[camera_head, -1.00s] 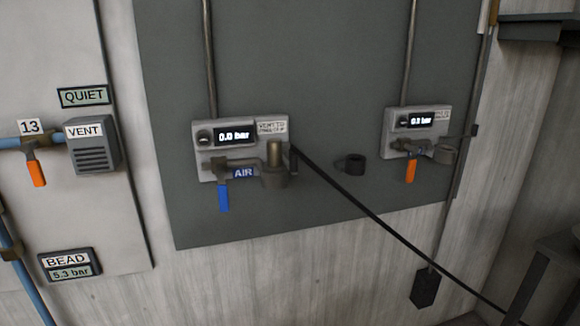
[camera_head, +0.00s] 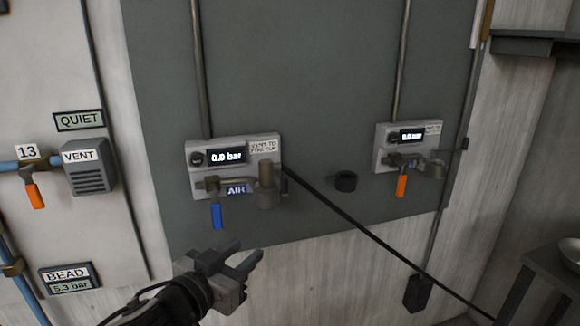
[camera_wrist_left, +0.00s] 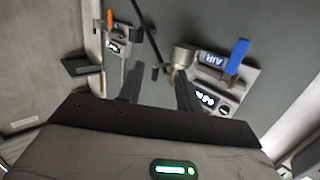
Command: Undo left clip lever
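The left panel unit (camera_head: 235,148) reads 0.0 bar. A blue handle (camera_head: 216,215) hangs under it beside an AIR label, with a brass-coloured fitting (camera_head: 266,185) to the right. A small dark piece (camera_head: 284,182) at the fitting's right side may be the left clip lever; it is too small to be sure. My left gripper (camera_head: 245,252) is open and empty, below and apart from the fitting. In the left wrist view its fingers (camera_wrist_left: 158,82) point towards the fitting (camera_wrist_left: 183,58), with the blue handle (camera_wrist_left: 237,56) beyond at right. My right gripper is out of view.
A black hose (camera_head: 365,230) runs from the left fitting down to the right. A second unit (camera_head: 408,148) with an orange handle (camera_head: 401,186) is at right, with a black ring (camera_head: 344,181) between them. A VENT box (camera_head: 90,165) is at left.

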